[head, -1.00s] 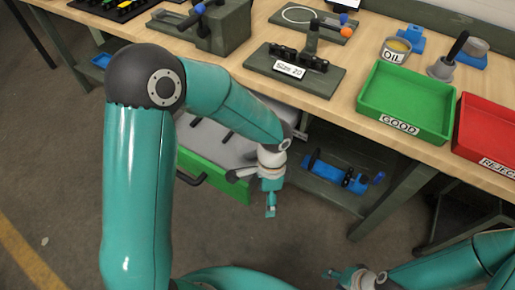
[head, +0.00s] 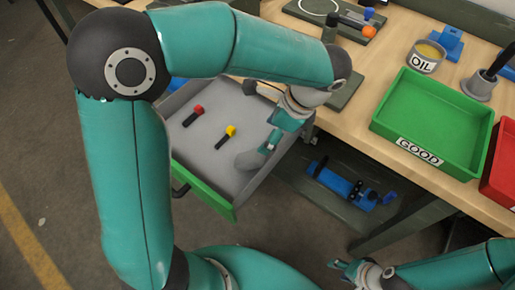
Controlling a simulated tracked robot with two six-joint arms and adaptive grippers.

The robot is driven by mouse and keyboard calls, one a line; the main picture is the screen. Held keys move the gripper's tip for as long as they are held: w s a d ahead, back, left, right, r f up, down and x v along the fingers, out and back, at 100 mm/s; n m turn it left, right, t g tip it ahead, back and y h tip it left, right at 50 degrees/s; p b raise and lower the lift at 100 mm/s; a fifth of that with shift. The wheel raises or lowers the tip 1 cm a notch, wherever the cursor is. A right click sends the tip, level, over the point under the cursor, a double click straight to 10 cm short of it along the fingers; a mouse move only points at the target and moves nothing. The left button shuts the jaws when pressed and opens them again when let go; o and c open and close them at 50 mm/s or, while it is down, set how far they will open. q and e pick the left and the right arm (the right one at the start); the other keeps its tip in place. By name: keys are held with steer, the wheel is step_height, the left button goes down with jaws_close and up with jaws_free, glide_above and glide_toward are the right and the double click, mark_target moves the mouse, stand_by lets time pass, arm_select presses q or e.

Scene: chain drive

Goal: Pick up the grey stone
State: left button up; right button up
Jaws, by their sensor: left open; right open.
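The grey stone (head: 248,160) appears as a rounded grey lump on the floor of the open drawer (head: 212,195), near its right wall. My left gripper (head: 266,149) reaches down into the drawer with its fingertips right beside the stone, at its right. It is open. The arm and fingers hide part of the drawer, and I cannot tell whether a finger touches the stone. My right gripper (head: 342,268) is open and empty, low in the view and away from the drawer.
A red-topped black piece (head: 193,115) and a yellow-topped one (head: 226,136) lie in the drawer left of the stone. The wooden bench holds the green GOOD tray (head: 433,113), the OIL cup (head: 426,56) and a red tray (head: 502,170). A blue device (head: 345,186) sits on the lower shelf.

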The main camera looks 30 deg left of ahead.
mark_target(250, 154)
arm_select(q)
steer(key=b+x, duration=0.1)
steer(key=x, duration=1)
steer(key=shift+f+b, duration=0.1)
steer(key=shift+b, duration=0.25)
steer(key=shift+b+x, duration=0.3)
steer(key=shift+x, duration=2.4)
jaws_close()
